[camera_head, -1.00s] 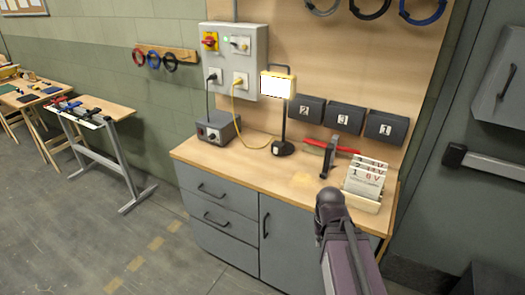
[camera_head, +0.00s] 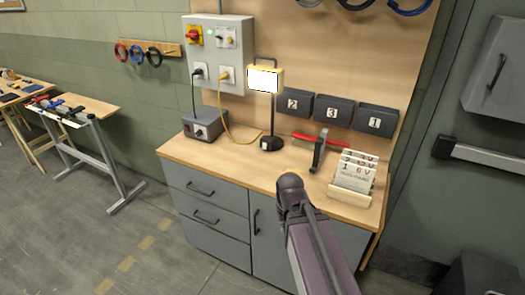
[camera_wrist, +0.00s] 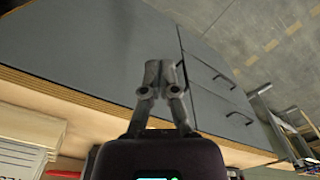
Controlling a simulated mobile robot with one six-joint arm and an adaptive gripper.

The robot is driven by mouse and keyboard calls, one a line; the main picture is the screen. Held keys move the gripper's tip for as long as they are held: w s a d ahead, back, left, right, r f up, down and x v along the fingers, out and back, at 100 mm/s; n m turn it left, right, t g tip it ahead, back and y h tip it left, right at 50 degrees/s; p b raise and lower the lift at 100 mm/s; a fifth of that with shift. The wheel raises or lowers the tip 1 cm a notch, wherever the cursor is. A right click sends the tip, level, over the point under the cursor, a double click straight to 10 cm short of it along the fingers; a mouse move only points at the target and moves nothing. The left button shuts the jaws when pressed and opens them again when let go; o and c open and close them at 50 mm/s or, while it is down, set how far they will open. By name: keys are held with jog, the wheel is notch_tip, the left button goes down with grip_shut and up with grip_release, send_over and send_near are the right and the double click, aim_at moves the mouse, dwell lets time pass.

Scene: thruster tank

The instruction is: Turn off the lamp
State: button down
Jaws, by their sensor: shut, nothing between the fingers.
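The lamp (camera_head: 265,79) has a yellow frame and a bright white, lit face. It stands upright on a black stem and round base (camera_head: 271,144) on the workbench. A yellow cord (camera_head: 224,112) runs from the lamp to a socket on the grey wall box (camera_head: 217,54), which also carries a red and yellow rotary switch (camera_head: 194,36) and a small green light. In the wrist view my gripper (camera_wrist: 160,68) is shut and empty, in front of the grey cabinet fronts. In the head view my arm reaches up from the bottom; the fingertips are hidden there.
The wooden workbench top (camera_head: 230,160) holds a grey power box (camera_head: 205,125), a red-handled clamp-like tool (camera_head: 318,145) and a card rack (camera_head: 353,175). Black numbered bins (camera_head: 333,111) hang behind. A grey door (camera_head: 480,120) is at right; open floor (camera_head: 100,240) lies at left.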

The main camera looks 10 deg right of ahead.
jog(key=w+a+r+m+t+y+b, duration=0.1)
jog(key=w+a+r+t+y+b, duration=0.15)
jog(key=w+a+t, duration=0.6)
jog(key=w+a+r+m+t+y+b, duration=0.15)
jog(key=w+a+y+b, duration=0.35)
jog(key=w, duration=0.9)
jog(key=w+d+m+t+h+b, duration=0.1)
jog(key=w+m+t+h+b, duration=0.1)
jog(key=w+m+h, duration=0.2)
jog(key=w+d+m+t+h+b, duration=0.1)
jog(key=w+m+h, duration=0.3)
jog(key=m, duration=0.4)
jog(key=w+d+m+t+h+b, duration=0.1)
jog(key=w+m+t+h+b, duration=0.2)
jog(key=m+h, duration=0.3)
jog(key=shift+w+d+r+t+b, duration=0.25)
jog(key=shift+w+t+b, duration=0.2)
jog(key=shift+w, duration=0.2)
jog(key=f+m+g+h, duration=0.1)
jog(key=m, duration=0.1)
jog(key=d+f+m+g+h+b, duration=0.1)
jog(key=f, duration=0.1)
jog(key=shift+s+d+f+m+g+h, duration=0.1)
jog(key=shift+s+f+m+g+h, duration=0.15)
jog(key=shift+m+g, duration=0.1)
jog(key=shift+s+d+f+m+g+h, duration=0.15)
jog(key=shift+f+m+g+h, duration=0.15)
jog(key=shift+f+m+g, duration=0.2)
